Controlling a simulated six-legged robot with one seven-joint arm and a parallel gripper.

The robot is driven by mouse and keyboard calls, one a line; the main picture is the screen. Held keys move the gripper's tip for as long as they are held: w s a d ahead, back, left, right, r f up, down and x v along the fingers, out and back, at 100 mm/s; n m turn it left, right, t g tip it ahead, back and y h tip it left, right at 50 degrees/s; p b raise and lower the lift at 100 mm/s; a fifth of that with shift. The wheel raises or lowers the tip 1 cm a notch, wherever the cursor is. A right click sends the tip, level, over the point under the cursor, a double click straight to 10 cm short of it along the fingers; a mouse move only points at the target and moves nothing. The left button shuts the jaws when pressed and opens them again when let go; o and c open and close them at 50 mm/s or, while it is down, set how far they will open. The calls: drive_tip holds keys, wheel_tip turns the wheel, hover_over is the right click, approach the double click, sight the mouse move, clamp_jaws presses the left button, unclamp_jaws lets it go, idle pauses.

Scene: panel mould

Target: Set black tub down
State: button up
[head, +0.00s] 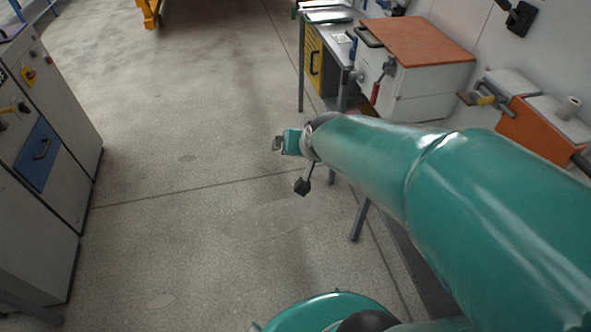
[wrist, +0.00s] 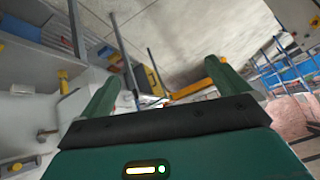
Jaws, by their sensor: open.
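I cannot make out a black tub in either view. My green arm reaches in from the right in the head view. It hides part of the bench behind it. My gripper (head: 283,143) is at its far end, held above the floor left of the bench. In the wrist view my gripper (wrist: 162,72) has its two green fingers wide apart, with nothing held between them.
A bench along the right wall holds a white machine with a red-orange top (head: 418,42). A yellow drawer unit (head: 314,62) stands under its far end. A grey cabinet with a blue drawer (head: 38,153) stands at left. The floor (head: 185,125) between is clear.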

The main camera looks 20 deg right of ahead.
drive_tip(key=s+a+r+n+g, duration=0.1)
drive_tip(key=s+a+r+n, duration=0.1)
drive_tip(key=s, duration=0.4)
drive_tip(key=s+a+r+n+g, duration=0.1)
drive_tip(key=s+a+r+n, duration=0.2)
drive_tip(key=s, duration=0.4)
wheel_tip(320, 180, up, 2)
drive_tip(key=shift+a+g+y, duration=0.3)
drive_tip(key=shift+a+y, duration=0.1)
drive_tip(key=shift+a, duration=0.4)
drive_tip(key=shift+c, duration=0.4)
